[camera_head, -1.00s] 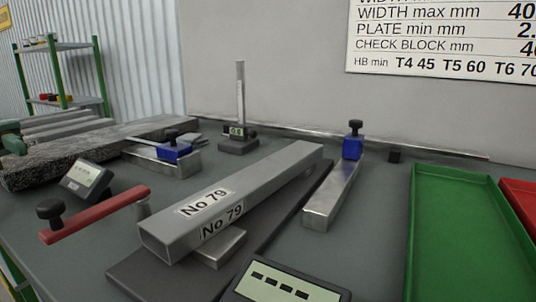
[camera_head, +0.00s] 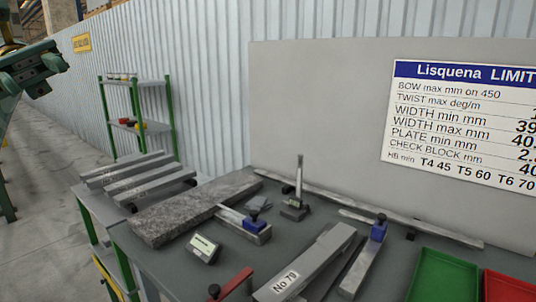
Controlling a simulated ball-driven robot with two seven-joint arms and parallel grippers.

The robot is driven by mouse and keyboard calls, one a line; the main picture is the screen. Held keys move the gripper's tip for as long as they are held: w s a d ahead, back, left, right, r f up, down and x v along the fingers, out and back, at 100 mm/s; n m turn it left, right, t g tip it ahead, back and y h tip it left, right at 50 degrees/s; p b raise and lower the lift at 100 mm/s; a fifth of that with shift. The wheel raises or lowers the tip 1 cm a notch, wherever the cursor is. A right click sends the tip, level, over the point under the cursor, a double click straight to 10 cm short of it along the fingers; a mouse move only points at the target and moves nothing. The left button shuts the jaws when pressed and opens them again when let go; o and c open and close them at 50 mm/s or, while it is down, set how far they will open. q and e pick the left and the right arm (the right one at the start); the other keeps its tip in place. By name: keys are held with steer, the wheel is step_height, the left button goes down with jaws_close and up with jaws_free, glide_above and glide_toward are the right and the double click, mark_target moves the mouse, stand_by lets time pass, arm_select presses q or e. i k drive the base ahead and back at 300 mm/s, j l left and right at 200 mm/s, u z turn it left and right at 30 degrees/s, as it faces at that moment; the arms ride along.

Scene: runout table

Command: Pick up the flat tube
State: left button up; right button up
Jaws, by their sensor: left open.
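A grey rectangular tube (camera_head: 318,262) with a "No 79" label lies flat on the table in the lower middle, its near end cut off by the bottom edge. It rests over a dark plate (camera_head: 345,270), which shows along its right side. My left gripper (camera_head: 48,76) is at the upper left, open, with nothing seen in it, raised and well away from the tube. Several more grey bars (camera_head: 132,172) lie side by side at the left end; I cannot tell if they are tubes. My right gripper is not in view.
A dark rough slab (camera_head: 190,208) lies left of a blue-knobbed block (camera_head: 255,226). A small display (camera_head: 203,248), a red lever (camera_head: 236,283), an upright gauge (camera_head: 297,195) and a blue-clamped bar (camera_head: 364,264) surround the tube. A green tray (camera_head: 443,276) is at right. A shelf (camera_head: 137,110) stands behind.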

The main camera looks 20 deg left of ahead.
mark_target(286, 284)
steer(key=k, duration=1)
